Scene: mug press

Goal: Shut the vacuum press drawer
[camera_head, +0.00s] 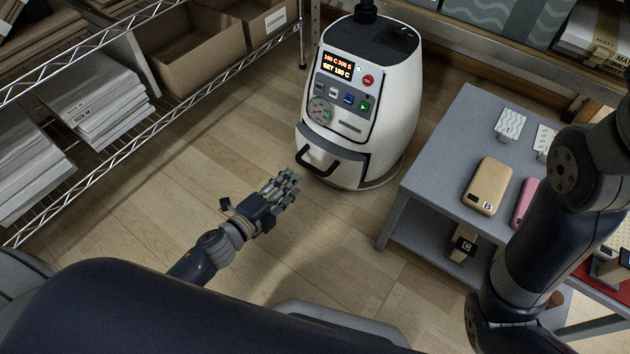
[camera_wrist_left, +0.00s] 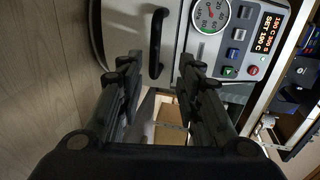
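The vacuum press (camera_head: 402,108) is a rounded white machine with a grey control panel, standing on the floor at the top middle of the head view. Its drawer (camera_head: 345,166) is low on the front and carries a black bar handle (camera_head: 318,160). The drawer front seems to stand out a little; how far I cannot tell. The handle also shows in the left wrist view (camera_wrist_left: 158,42). My left gripper (camera_head: 287,185) is open and empty, just in front of the handle and apart from it. In the wrist view its fingers (camera_wrist_left: 160,68) flank the handle's line. My right gripper is out of view.
A grey table (camera_head: 440,140) with a tan phone case (camera_head: 487,186), a pink case (camera_head: 524,203) and cards stands right of the press. A wire shelf (camera_head: 150,118) with boxes and paper runs along the left. Floor before the press is clear.

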